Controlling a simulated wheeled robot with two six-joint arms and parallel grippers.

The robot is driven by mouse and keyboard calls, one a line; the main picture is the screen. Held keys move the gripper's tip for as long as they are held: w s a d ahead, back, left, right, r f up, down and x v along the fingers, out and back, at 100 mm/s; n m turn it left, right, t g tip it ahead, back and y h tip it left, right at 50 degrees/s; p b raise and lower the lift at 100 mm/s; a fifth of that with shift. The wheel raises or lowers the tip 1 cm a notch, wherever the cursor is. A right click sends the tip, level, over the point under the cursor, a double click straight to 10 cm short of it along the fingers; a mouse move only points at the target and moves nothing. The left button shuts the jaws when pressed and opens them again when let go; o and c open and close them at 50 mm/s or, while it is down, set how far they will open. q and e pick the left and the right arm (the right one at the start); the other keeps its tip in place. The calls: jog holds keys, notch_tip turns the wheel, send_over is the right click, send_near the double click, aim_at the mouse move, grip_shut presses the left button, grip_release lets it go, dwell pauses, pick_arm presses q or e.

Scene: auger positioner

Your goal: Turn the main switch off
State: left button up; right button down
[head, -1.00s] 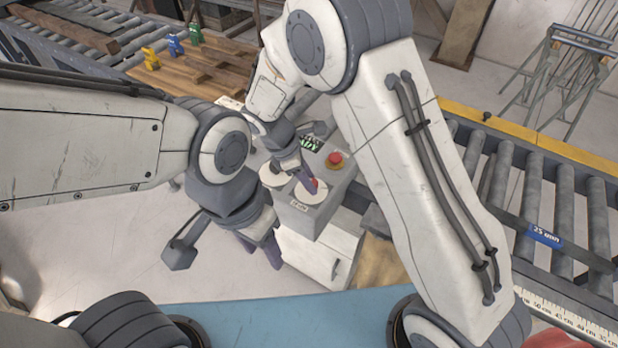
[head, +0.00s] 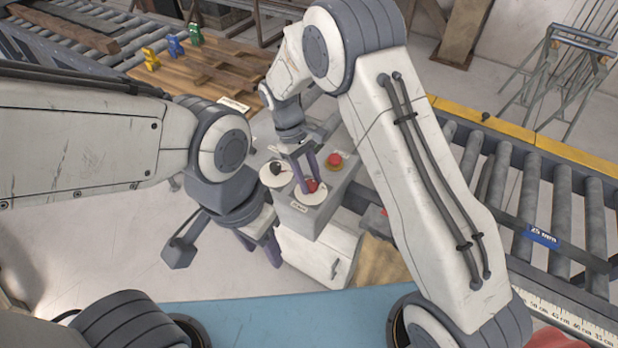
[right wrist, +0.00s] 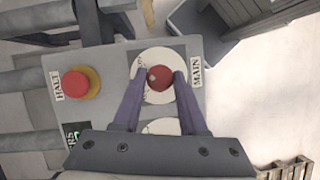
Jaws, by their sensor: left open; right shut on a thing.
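The main switch is a red round knob (head: 312,186) on a white dial, on the grey control box (head: 338,186). In the right wrist view the red knob (right wrist: 159,78) sits beside the MAIN label, between the fingertips of my right gripper (right wrist: 160,74). My right gripper (head: 310,178) is shut on this knob from above. A finger hides part of the knob in the head view. My left gripper (head: 258,246) is open and empty, left of the box and lower in the picture.
A red HALT button (head: 334,160) on a yellow base sits behind the switch. A black knob (head: 276,168) on another white dial is beside it. A roller conveyor (head: 520,200) runs at right. A blue surface (head: 280,303) lies in front.

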jog(key=m+y, duration=0.1)
jog(key=m, duration=0.2)
jog(key=m+g+y, duration=0.1)
jog(key=m, duration=0.2)
jog(key=shift+w+d+m, duration=0.15)
jog(key=shift+m, duration=0.15)
jog(key=shift+y, duration=0.3)
jog(key=shift+c, duration=2.3)
grip_release()
